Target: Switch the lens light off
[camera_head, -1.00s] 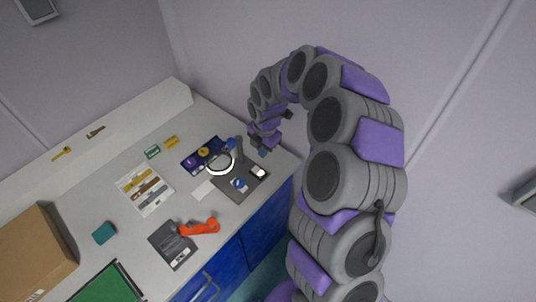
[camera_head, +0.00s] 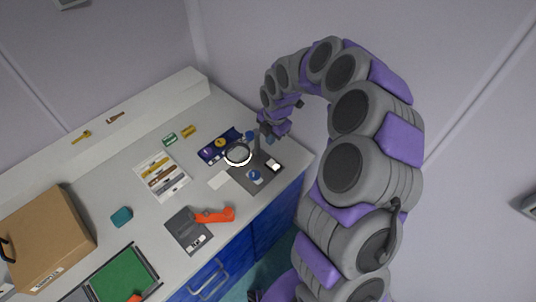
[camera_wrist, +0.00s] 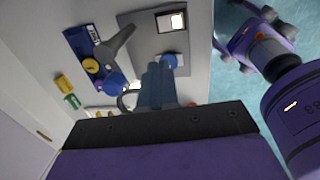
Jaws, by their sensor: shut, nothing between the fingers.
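The lens light has a ring-shaped head (camera_head: 238,154) with a bright white rim, on a grey arm above a dark grey base plate (camera_head: 259,183). A small white rocker-like switch in a dark frame sits on the plate; it shows in the head view (camera_head: 275,166) and the wrist view (camera_wrist: 171,21). A round blue part (camera_head: 255,177) is also on the plate. My gripper (camera_head: 266,134) is above the bench beside the lamp's arm. In the wrist view my gripper (camera_wrist: 158,66) is shut and empty, its tips appearing close to the blue part. Contact cannot be told.
A blue tray (camera_head: 219,145) with round parts lies behind the lens. A dark grey device with an orange handle (camera_head: 215,216), a white tool tray (camera_head: 162,177) and a cardboard box (camera_head: 48,243) stand on the bench. The bench's front edge is near the plate.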

